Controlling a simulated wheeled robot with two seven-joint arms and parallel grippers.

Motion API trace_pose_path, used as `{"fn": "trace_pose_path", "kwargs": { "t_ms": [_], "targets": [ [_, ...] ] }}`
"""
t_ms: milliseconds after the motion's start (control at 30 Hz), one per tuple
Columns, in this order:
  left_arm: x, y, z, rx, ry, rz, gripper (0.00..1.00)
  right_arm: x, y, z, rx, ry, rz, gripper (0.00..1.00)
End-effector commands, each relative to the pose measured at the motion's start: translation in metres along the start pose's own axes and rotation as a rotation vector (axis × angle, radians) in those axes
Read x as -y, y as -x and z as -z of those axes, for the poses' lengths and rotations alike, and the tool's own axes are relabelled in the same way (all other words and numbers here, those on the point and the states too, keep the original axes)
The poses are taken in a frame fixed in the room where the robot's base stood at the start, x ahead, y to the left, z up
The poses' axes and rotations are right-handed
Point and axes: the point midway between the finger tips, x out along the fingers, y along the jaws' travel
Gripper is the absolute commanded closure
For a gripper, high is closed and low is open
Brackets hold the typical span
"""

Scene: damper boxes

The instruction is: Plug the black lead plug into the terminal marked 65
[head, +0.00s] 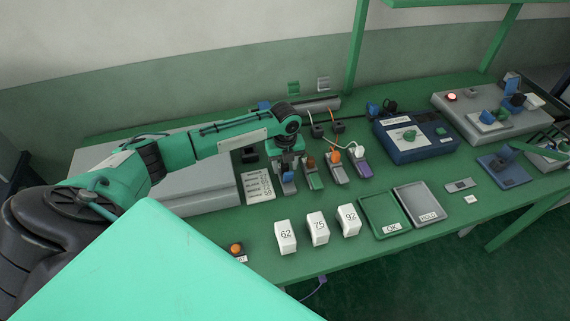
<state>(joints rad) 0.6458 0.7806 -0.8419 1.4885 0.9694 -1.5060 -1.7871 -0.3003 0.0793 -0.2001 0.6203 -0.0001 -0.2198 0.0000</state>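My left gripper (287,166) reaches in from the left and points down over a row of small devices near the middle of the table. Its fingertips are right at a grey and blue device (289,187); I cannot tell if they touch or hold it. Two black plugs or blocks with thin leads stand behind the row, one left (317,131) and one right (338,127); which is the black lead plug is unclear. No marking 65 is readable. White blocks read 62 (286,237), 75 (318,229) and 92 (348,220). My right gripper is out of view.
Beside the row are a blue tester box (418,150), a green OK tray (373,209) and a grey HOLD tray (419,202). A grey panel (465,99) stands back right. A printed sheet (257,186) lies left of the gripper. An orange button (236,248) is near the front edge.

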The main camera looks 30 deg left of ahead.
Motion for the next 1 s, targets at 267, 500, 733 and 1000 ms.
{"fn": "trace_pose_path", "kwargs": {
  "t_ms": [267, 500, 733, 1000],
  "targets": [
    [0.001, 0.011, -0.001, 0.002, 0.0, 0.003, 0.54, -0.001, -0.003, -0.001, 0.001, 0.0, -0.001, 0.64],
    [0.001, 0.06, -0.001, 0.004, -0.001, 0.005, 0.54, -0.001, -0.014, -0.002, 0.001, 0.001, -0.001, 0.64],
    [0.0, 0.109, -0.001, 0.003, 0.0, 0.003, 0.54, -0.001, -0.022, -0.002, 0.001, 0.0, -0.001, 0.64],
    [0.0, 0.136, 0.0, 0.0, -0.001, 0.0, 0.54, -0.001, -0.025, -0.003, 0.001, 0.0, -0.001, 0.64]
  ]
}}
